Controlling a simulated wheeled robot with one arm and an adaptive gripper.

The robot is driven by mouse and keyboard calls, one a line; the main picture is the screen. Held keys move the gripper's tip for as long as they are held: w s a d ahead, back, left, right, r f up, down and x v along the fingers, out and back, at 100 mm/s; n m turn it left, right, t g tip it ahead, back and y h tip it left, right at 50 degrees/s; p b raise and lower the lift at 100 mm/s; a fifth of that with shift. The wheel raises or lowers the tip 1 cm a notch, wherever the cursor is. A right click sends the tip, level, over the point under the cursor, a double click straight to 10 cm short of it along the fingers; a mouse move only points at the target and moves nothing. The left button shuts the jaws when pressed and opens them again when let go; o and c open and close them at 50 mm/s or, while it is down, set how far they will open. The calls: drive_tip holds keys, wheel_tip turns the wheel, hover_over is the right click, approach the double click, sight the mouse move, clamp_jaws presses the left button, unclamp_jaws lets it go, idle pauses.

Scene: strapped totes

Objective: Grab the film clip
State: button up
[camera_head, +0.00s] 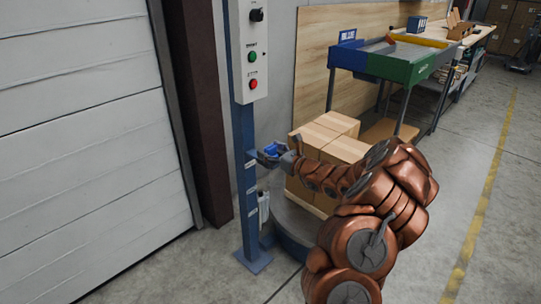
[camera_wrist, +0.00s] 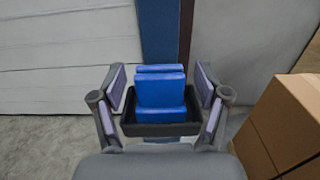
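A blue object, which looks like the film clip (camera_wrist: 160,92), sits in a small black holder (camera_wrist: 158,129) in the wrist view. The holder is on the blue post (camera_head: 246,190), and the blue object also shows small in the head view (camera_head: 271,148). My gripper (camera_wrist: 160,84) is open, with one finger to the left and one to the right of the blue object. A gap shows between each finger pad and the blue object. In the head view my gripper (camera_head: 283,158) is at the holder; its fingers are too small to make out there.
Cardboard boxes (camera_head: 318,148) are stacked on a round base just right of the post; one box (camera_wrist: 289,126) is close on the right in the wrist view. A control box (camera_head: 247,50) with buttons tops the post. A white shutter door (camera_head: 85,130) is at left.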

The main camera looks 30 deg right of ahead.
drive_tip(key=c, duration=1.2)
drive_tip(key=shift+o, duration=0.2)
